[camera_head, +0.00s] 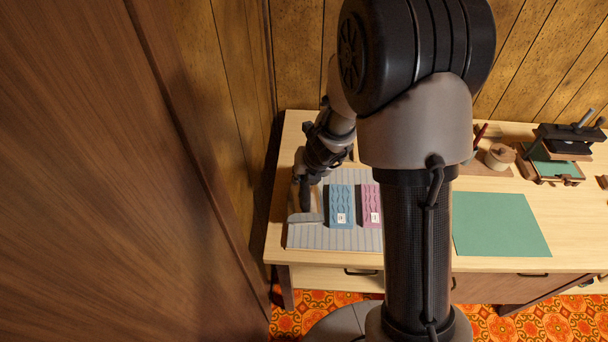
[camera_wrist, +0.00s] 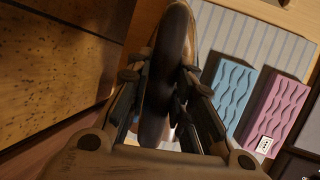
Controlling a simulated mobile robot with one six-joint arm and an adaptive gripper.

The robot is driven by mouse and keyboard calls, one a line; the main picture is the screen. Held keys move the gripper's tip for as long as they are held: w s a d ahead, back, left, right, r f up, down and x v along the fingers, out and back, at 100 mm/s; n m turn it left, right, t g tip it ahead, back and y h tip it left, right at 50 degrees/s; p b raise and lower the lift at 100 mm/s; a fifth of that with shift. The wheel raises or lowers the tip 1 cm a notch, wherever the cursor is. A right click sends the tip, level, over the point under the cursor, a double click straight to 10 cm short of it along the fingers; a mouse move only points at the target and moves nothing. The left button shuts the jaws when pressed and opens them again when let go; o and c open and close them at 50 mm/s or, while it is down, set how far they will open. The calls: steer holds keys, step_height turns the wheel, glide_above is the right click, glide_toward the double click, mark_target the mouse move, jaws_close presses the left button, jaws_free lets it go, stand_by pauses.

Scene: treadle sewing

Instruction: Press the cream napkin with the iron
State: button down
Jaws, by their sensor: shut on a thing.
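My gripper (camera_head: 308,180) is at the left end of the table, above the striped grey pad (camera_head: 340,240). In the wrist view its fingers (camera_wrist: 163,88) are closed around the dark rounded handle of the iron (camera_wrist: 168,55). The iron (camera_head: 305,197) is at the pad's left side. I cannot tell whether its sole touches what is below. I cannot make out the cream napkin; the iron and gripper hide part of the pad there. A blue wavy-patterned folded piece (camera_head: 341,203) and a pink one (camera_head: 371,206) lie on the pad to the right, each with a white tag.
A green mat (camera_head: 498,224) lies on the table (camera_head: 440,260) at right. Behind it are a round wooden pot (camera_head: 499,156) and a dark press-like device (camera_head: 562,150). A dark wooden panel (camera_head: 120,180) stands close on the left. My arm hides the middle of the table.

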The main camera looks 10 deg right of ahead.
steer(key=shift+w+r+p, duration=0.1)
steer(key=shift+r+p, duration=4)
steer(key=shift+p, duration=0.05)
steer(key=shift+f, duration=0.1)
